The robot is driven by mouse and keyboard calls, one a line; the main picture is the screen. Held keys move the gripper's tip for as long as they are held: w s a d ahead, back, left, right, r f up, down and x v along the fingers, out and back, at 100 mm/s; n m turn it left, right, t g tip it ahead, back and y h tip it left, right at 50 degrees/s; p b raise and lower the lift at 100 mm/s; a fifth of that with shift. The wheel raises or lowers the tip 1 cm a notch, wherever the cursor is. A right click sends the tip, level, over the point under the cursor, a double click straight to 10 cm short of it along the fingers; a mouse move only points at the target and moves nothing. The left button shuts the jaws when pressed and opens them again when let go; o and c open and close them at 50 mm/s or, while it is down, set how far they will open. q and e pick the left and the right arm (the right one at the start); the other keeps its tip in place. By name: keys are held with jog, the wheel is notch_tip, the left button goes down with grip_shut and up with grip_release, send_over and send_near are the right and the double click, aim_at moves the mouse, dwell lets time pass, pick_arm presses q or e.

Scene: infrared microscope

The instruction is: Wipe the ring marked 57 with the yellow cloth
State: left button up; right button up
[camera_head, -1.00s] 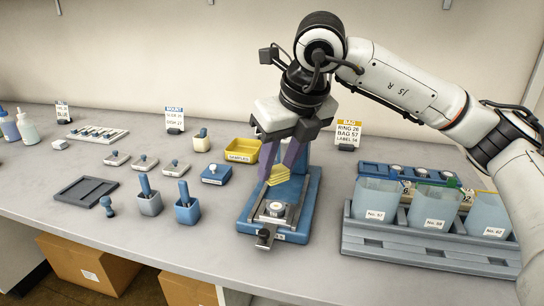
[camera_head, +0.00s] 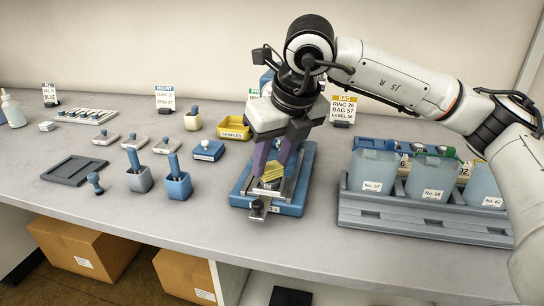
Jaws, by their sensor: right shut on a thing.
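My right gripper (camera_head: 273,164) is shut on the yellow cloth (camera_head: 273,174), its purple fingers pointing down. The cloth is low over the stage of the blue microscope (camera_head: 290,207), at or just above a small round ring piece (camera_head: 267,185). The cloth and fingers hide most of that piece, so I cannot read its mark or tell whether the cloth touches it. My left gripper is out of view.
A grey rack (camera_head: 425,223) with bags marked No. 57 (camera_head: 370,170) and No. 62 (camera_head: 484,184) stands to the right. A yellow samples tray (camera_head: 234,128), a blue pad (camera_head: 208,150) and two tool cups (camera_head: 178,186) stand left. Bare bench lies in front.

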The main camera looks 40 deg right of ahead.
jog(key=shift+f+b, duration=0.3)
jog(key=shift+b, duration=0.05)
dwell(0.6)
jog(key=shift+w+a, duration=0.1)
jog(key=shift+a, duration=0.05)
jog(key=shift+w+a, duration=0.3)
jog(key=shift+w, duration=0.05)
jog(key=shift+s+d+b, duration=0.45)
jog(key=shift+s+d, duration=0.4)
jog(key=shift+s, duration=0.15)
jog(key=shift+w, duration=0.1)
jog(key=shift+w+a, duration=0.85)
jog(key=shift+w, duration=0.05)
jog(key=shift+s+d, duration=0.1)
